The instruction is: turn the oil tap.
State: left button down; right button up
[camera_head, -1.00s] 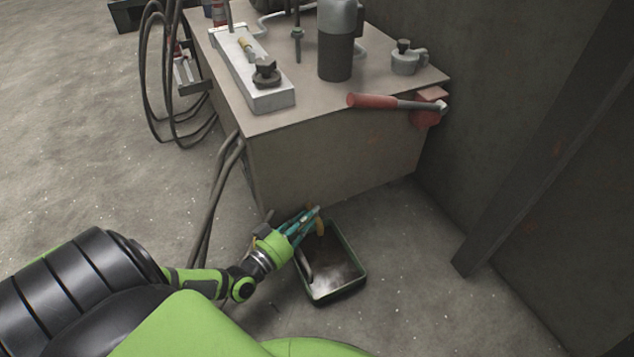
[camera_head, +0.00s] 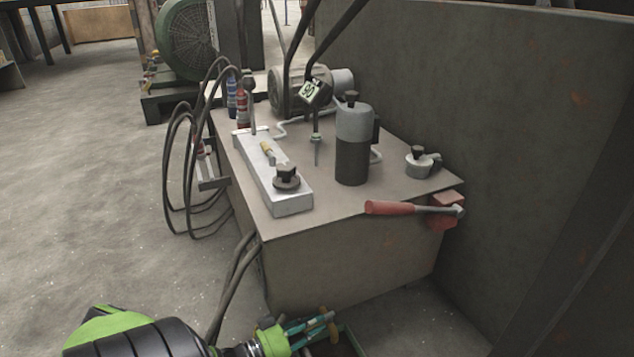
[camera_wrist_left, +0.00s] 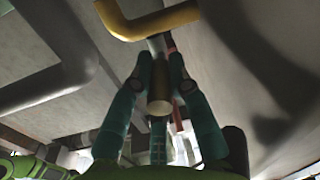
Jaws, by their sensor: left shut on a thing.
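The oil tap (camera_wrist_left: 165,22) shows in the left wrist view as a bent ochre-yellow pipe with a narrow metal stem below it. A small brownish cylinder on it lies between the teal fingers. My left gripper (camera_wrist_left: 159,72) is shut on this part of the tap. In the head view my left gripper (camera_head: 318,324) is low at the bottom edge, at the front face of the tank (camera_head: 340,270). A bit of the ochre tap (camera_head: 332,333) shows beside its fingers; the rest is hidden. My right gripper is in neither view.
A dark tray (camera_head: 352,338) lies on the floor under the tap, mostly cut off. A red-handled lever (camera_head: 400,208) sticks out at the tank's top edge. Black hoses (camera_head: 232,285) hang on the left. A wall (camera_head: 540,190) stands on the right. The left floor is open.

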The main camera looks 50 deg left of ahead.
pick_arm(q)
jog(key=c, duration=1.2)
grip_release()
jog(key=shift+o, duration=0.2)
jog(key=s+a, duration=0.2)
jog(key=s, duration=1)
jog(key=shift+a, duration=0.1)
